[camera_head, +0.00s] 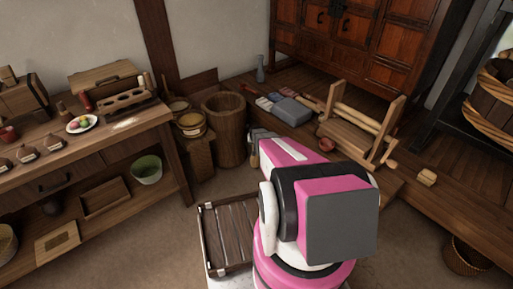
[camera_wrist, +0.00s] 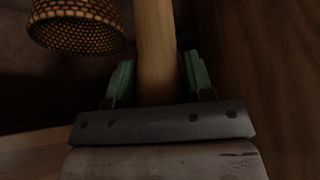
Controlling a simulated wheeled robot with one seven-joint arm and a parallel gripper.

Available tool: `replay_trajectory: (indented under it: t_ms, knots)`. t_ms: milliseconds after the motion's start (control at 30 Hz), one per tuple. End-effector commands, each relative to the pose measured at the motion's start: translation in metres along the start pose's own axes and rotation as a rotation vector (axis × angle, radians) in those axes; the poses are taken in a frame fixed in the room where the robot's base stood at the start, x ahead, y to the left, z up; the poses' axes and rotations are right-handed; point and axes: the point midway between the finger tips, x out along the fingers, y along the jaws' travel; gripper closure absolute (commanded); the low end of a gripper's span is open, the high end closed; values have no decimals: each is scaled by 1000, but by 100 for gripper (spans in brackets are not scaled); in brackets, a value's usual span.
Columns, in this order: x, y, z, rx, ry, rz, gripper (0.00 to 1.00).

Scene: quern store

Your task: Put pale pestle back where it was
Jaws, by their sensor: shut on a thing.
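In the wrist view, my gripper (camera_wrist: 159,72) has its two green fingers on either side of a pale wooden shaft, the pale pestle (camera_wrist: 155,32). The gripper is shut on it. The pestle runs up out of the top of the picture, and its lower end is hidden behind the dark gripper body. In the head view I cannot make out the gripper or the pestle; my pink and white arm covers the middle of the picture.
A woven basket (camera_wrist: 76,24) is at upper left in the wrist view, with a brown wooden surface (camera_wrist: 285,80) close on the right. In the head view, a tall wooden tub (camera_head: 226,130) stands behind my arm, and a slatted tray (camera_head: 226,240) lies beside it. A workbench (camera_head: 100,150) lines the left.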

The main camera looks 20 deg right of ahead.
Motion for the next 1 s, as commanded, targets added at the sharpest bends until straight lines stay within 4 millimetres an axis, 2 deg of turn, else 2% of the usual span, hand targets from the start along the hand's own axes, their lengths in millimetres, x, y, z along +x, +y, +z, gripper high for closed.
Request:
replay_trajectory:
  t_ms: [100, 267, 600, 1000]
  knots:
    - [8, 8, -2, 2, 2, 0, 85]
    - [12, 10, 0, 0, 1, 0, 85]
    - [42, 10, 19, 0, 1, 0, 85]
    - [45, 10, 22, 0, 1, 0, 85]
